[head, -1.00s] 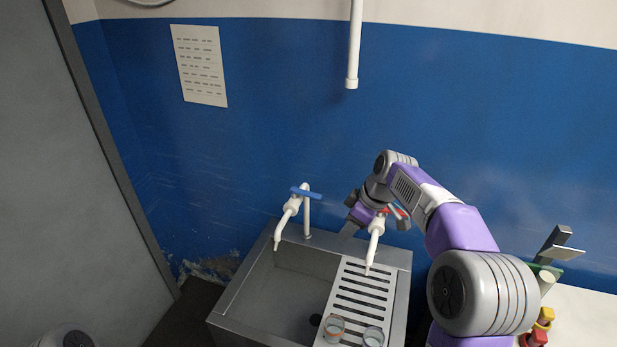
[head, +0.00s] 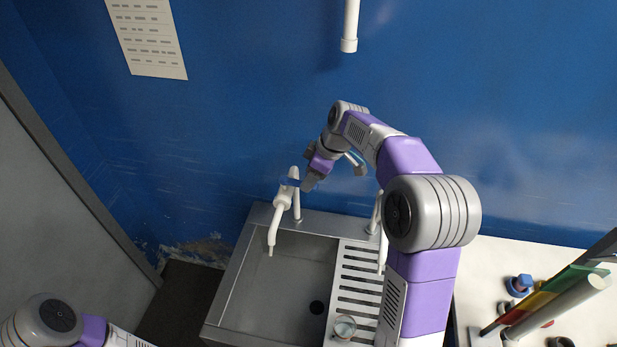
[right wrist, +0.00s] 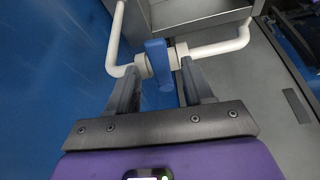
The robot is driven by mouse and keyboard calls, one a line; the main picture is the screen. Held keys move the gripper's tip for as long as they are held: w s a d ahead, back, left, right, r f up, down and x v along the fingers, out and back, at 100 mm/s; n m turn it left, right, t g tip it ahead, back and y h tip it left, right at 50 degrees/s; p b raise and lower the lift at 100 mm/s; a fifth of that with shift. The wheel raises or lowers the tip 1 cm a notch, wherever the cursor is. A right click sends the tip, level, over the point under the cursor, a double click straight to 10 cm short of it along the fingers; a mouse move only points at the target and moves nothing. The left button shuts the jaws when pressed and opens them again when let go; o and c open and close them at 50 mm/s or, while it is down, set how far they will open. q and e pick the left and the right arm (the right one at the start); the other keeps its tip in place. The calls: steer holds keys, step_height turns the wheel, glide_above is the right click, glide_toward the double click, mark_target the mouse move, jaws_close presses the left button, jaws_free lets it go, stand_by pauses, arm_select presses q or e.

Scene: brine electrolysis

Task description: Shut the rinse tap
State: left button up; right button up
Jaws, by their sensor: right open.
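A white tap (head: 280,213) with a blue lever handle (head: 290,182) stands at the back of the sink, its spout over the basin. My right gripper (head: 310,181) is at this handle. In the right wrist view, the blue handle (right wrist: 158,62) lies between the two fingers of my open right gripper (right wrist: 160,85), with gaps beside it. A second white tap (head: 383,250) stands to the right, partly hidden behind my right arm. My left gripper is out of view; only part of its arm shows at the lower left.
The grey sink (head: 232,285) has an empty basin and a slotted drainboard (head: 357,283) with a glass beaker (head: 345,327) on it. A white pipe (head: 350,25) hangs above. A pale bench (head: 480,265) at the right holds several coloured items.

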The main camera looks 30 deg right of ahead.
steer(key=shift+w+a+f, duration=0.15)
steer(key=shift+w+f, duration=0.1)
steer(key=shift+f, duration=0.25)
steer(key=shift+s+f, duration=0.1)
steer(key=shift+s, duration=0.05)
jaws_close()
